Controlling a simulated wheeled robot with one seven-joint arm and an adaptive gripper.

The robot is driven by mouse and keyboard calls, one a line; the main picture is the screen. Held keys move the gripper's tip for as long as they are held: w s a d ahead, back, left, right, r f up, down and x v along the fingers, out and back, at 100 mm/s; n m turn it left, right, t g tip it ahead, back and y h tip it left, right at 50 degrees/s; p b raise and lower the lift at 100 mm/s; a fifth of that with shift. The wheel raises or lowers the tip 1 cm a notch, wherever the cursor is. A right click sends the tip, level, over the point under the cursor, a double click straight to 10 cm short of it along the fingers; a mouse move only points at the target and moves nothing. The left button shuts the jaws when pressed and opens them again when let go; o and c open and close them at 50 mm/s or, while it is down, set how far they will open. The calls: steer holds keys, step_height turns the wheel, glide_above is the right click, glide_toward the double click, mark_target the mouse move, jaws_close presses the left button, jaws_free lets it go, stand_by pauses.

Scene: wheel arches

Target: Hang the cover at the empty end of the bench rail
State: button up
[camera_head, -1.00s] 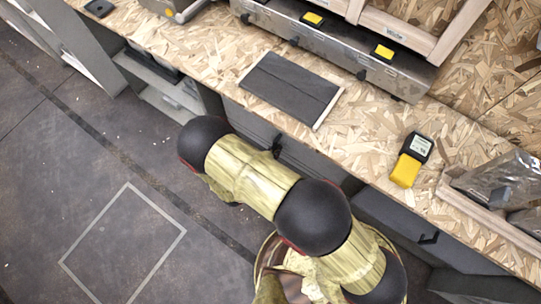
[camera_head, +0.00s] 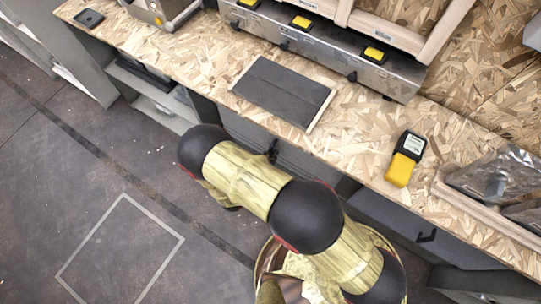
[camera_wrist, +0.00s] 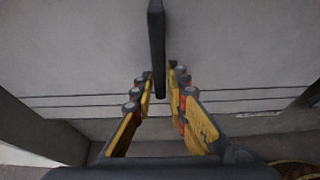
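I cannot tell for certain that the piece is the cover. In the head view my arm hides the gripper and whatever it holds. The bench (camera_head: 350,135) has a speckled wood-chip top. A metal rail (camera_head: 330,49) with yellow labels and dark knobs runs along its back.
A dark flat panel (camera_head: 283,92) with pale end strips lies on the bench. A yellow-and-black device (camera_head: 404,160) and a tray of clear-wrapped items (camera_head: 450,196) are to its right. Grey drawers with dark handles are below. The floor at left is clear around a marked square.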

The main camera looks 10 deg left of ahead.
steer(key=o, duration=0.3)
